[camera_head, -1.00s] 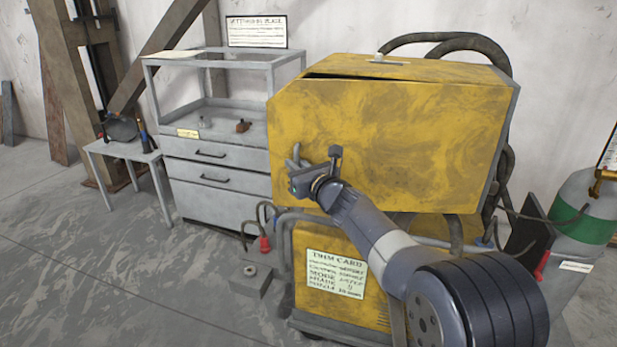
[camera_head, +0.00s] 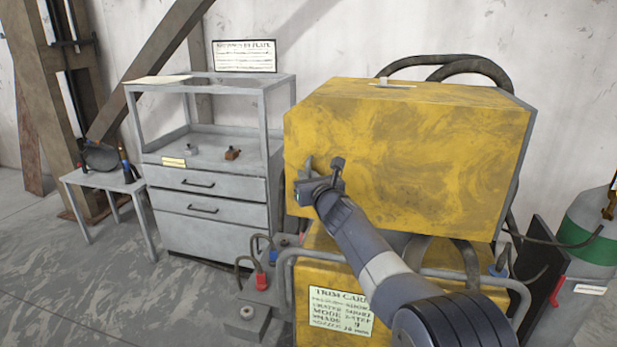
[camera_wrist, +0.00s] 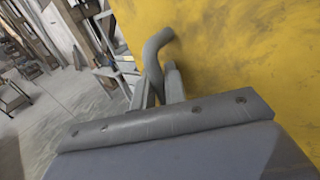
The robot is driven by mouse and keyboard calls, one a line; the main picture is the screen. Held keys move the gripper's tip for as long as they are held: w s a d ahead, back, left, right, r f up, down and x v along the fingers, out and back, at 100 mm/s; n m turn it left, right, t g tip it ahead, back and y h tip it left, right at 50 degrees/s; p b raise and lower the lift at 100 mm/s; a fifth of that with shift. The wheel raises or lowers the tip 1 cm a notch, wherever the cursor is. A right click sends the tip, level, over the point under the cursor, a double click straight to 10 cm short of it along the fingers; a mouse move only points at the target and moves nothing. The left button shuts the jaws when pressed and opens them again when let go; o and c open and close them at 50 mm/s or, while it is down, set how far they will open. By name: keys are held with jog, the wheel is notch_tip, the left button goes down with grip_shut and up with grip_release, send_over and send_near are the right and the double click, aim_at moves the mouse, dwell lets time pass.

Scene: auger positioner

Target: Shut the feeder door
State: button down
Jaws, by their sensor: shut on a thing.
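The feeder door (camera_head: 400,165) is the large yellow panel on the front of the yellow feeder box, right of centre in the head view. Its edges look flush with the box top (camera_head: 420,95), with no dark gap showing. A grey curved handle (camera_head: 307,167) stands at the door's left side. My gripper (camera_head: 312,184) is at that handle. In the wrist view the handle (camera_wrist: 155,52) rises between the two fingers of my gripper (camera_wrist: 157,88), which are shut on it. The yellow door fills the right of that view. The handle's lower part is hidden by the fingers.
A grey drawer cabinet (camera_head: 205,205) stands to the left, with a small side table (camera_head: 105,180) beyond it. A trim card (camera_head: 340,310) hangs on the lower yellow unit. Hoses and a green-banded cylinder (camera_head: 585,235) are at the right. Floor is clear at lower left.

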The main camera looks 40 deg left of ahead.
jog(key=shift+r, duration=0.35)
jog(key=c, duration=1.8)
grip_release()
jog(key=shift+d+f+b, duration=0.1)
jog(key=shift+b, duration=0.2)
